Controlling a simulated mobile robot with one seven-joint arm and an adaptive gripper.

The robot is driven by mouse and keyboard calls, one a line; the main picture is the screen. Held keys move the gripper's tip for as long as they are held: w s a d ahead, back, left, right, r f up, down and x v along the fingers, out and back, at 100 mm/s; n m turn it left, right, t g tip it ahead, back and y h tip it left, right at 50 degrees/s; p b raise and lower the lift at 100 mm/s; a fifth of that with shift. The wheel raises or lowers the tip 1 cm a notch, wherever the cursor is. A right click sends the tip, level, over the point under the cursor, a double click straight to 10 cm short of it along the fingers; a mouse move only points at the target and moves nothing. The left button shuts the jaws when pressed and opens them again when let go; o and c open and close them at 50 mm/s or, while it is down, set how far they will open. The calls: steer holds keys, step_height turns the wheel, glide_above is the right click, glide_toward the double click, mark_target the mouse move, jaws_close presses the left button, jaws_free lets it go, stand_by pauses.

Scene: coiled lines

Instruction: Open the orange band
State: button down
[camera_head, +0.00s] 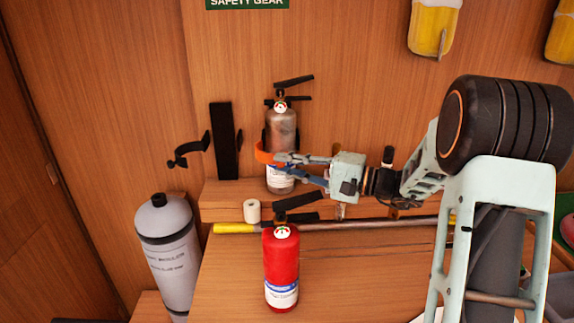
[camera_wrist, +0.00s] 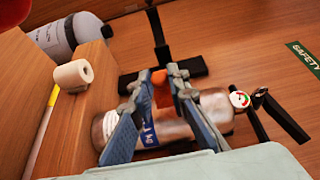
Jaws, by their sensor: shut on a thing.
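The orange band (camera_head: 263,153) goes around the front of a silver fire extinguisher (camera_head: 281,126), which stands upright on the shelf against the wood wall. My gripper (camera_head: 278,163) reaches in from the right at the band's height, its fingers in front of the extinguisher. In the wrist view my gripper (camera_wrist: 158,88) has its two blue fingertips on either side of a short orange part of the band (camera_wrist: 159,78) and is shut on it. The silver extinguisher (camera_wrist: 215,108) lies behind the fingers there. The rest of the band is hidden by the fingers and the extinguisher.
A black wall bracket (camera_head: 223,142) stands left of the extinguisher. A white roll (camera_head: 252,211) is at the shelf's front edge. A red extinguisher (camera_head: 281,270) stands below, in front of a yellow-ended pole (camera_head: 350,224). A grey cylinder (camera_head: 168,250) is at lower left.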

stand_by(0.3)
steer(key=shift+s+a+m+t+h+b, duration=0.35)
steer(key=shift+a+m+t+h+b, duration=0.35)
steer(key=shift+t+b, duration=0.6)
steer(key=shift+a+r, duration=0.1)
steer(key=c, duration=1.9)
jaws_free()
steer(key=v, duration=1.2)
steer(key=shift+w, duration=0.1)
